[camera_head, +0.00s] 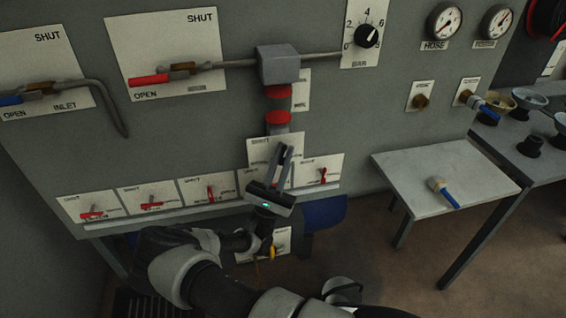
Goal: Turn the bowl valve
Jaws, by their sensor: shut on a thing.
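A grey block (278,65) on the wall panel has a bowl with red bands (278,117) hanging below it. Under the bowl is a white plate (262,146) marked SHUT, which I take to be the bowl valve's plate. My gripper (284,158) is in front of this plate with its fingers pointing up. It is shut on a small dark part there, apparently the bowl valve's handle. The fingers hide most of the handle, so its exact angle cannot be told.
Several small red-handled valves (211,193) line the panel's lower edge, left and right of my gripper. A dial (367,37) and gauges (444,21) are upper right. A side shelf (425,170) holds a blue-handled fitting (443,191).

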